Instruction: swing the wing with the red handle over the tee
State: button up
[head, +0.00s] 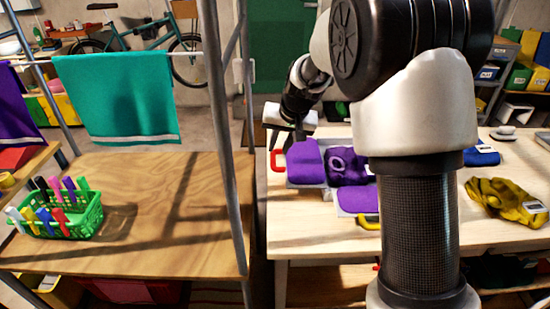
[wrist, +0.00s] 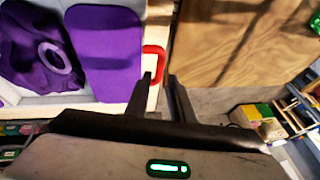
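A folding board with pale grey wings lies on the light table. The handle also shows in the wrist view (wrist: 160,56). The dark purple tee (head: 347,167), with a ring-shaped collar, lies bunched on the board's middle. A yellow handle (head: 368,222) marks another wing, partly hidden by my arm. My gripper (head: 284,140) is right by the red handle, fingers apart and empty; in the wrist view its fingertips (wrist: 160,76) overlap the handle's edge. Contact is unclear.
A green basket (head: 62,215) of coloured pegs stands on the wooden bench to the left. A metal post (head: 222,120) and a rail with a teal towel (head: 118,98) stand left of the table. A yellow cloth (head: 503,200) lies right on the table.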

aim_at(274, 160)
jog(key=x, duration=0.6)
jog(key=shift+w+a+f+b, duration=0.1)
jog(key=shift+w+f+b, duration=0.05)
jog(key=shift+f+b, duration=0.15)
grip_shut()
